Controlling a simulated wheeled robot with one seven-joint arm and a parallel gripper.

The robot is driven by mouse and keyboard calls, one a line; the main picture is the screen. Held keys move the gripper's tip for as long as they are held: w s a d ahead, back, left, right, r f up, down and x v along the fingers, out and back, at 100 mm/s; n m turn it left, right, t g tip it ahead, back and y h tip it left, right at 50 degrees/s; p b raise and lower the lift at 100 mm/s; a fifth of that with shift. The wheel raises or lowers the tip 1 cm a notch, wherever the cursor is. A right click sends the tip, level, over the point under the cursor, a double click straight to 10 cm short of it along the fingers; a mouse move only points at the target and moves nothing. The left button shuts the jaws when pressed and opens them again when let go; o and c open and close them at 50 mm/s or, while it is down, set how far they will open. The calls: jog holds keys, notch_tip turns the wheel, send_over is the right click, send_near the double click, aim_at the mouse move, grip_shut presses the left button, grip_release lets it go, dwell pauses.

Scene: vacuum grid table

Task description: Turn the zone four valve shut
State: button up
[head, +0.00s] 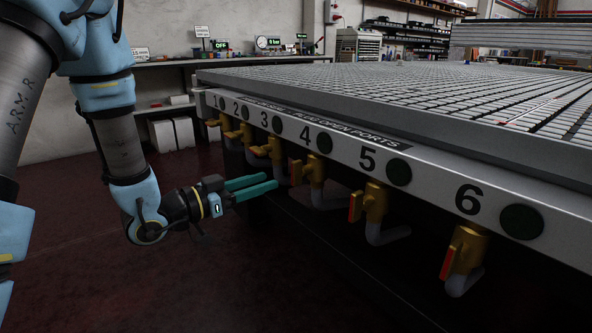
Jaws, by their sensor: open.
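The zone four valve (316,170) is a brass body with a grey pipe elbow, below the black number 4 on the table's front rail. My gripper (272,180), with two teal fingers, is open and empty. Its fingertips point right toward the valve, just left of the red handle, with a small gap in the picture. Whether a finger touches anything cannot be told, and the depth between them is unclear.
The zone three valve (275,150) is close above the fingertips. The zone five valve (374,203) and zone six valve (467,247) hang to the right with red handles. The grid table (400,85) overhangs the valves. Open floor (80,270) lies below left.

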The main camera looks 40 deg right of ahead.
aim_at(292, 172)
jog(key=d, duration=0.6)
jog(key=d+b, duration=0.1)
jog(key=d, duration=0.2)
jog(key=shift+s+d, duration=0.25)
jog(key=shift+d, duration=0.15)
jog(key=shift+c, duration=0.3)
grip_shut()
